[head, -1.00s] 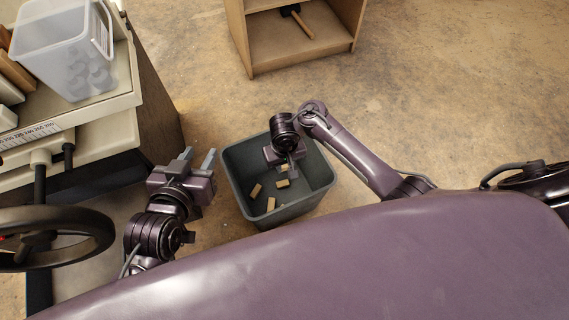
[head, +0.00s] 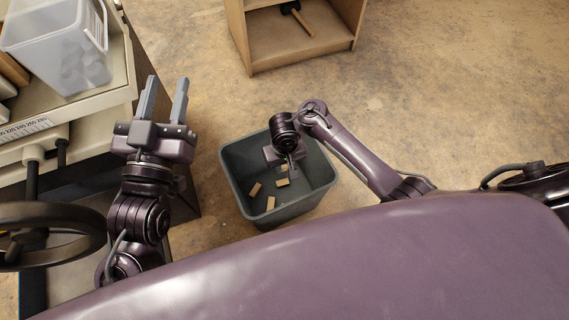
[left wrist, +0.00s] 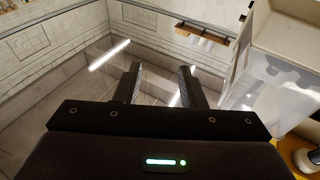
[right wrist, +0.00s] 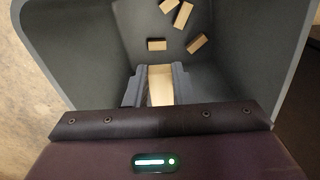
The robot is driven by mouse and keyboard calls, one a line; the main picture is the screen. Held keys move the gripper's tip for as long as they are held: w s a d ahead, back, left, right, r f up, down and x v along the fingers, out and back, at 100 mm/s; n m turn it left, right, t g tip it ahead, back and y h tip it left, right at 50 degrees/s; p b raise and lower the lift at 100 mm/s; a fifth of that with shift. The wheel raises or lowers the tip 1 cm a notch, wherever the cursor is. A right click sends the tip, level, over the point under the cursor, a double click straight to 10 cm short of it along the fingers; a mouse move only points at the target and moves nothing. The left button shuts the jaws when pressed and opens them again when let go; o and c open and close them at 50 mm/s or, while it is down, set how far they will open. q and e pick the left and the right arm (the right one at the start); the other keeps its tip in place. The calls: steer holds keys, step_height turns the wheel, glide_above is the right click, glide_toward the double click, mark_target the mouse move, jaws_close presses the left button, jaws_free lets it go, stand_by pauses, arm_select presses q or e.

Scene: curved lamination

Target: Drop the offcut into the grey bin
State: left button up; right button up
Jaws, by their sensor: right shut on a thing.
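The grey bin (head: 316,172) stands on the floor, open at the top. My right gripper (head: 292,170) is inside the bin's opening, pointing down. In the right wrist view its fingers (right wrist: 160,88) are shut on the offcut (right wrist: 160,80), a pale wooden block, held above the bin floor. In the head view the gripper mostly hides the held offcut. My left gripper (head: 166,90) is left of the bin, open, its fingers pointing away from me. In the left wrist view nothing is between its fingers (left wrist: 158,80).
Several small wooden blocks (right wrist: 196,43) lie in the bin. A machine with a handwheel (head: 50,216) and a translucent tub (head: 58,50) is at the left, close to my left gripper. A wooden shelf (head: 298,40) stands behind. Floor right of it is clear.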

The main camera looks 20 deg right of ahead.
arm_select(q)
steer(key=shift+s+a+r+t, duration=0.1)
steer(key=shift+r+t, duration=0.4)
steer(key=shift+r, duration=0.3)
arm_select(e)
steer(key=o, duration=1)
steer(key=shift+f, duration=0.1)
steer(key=shift+o, duration=0.2)
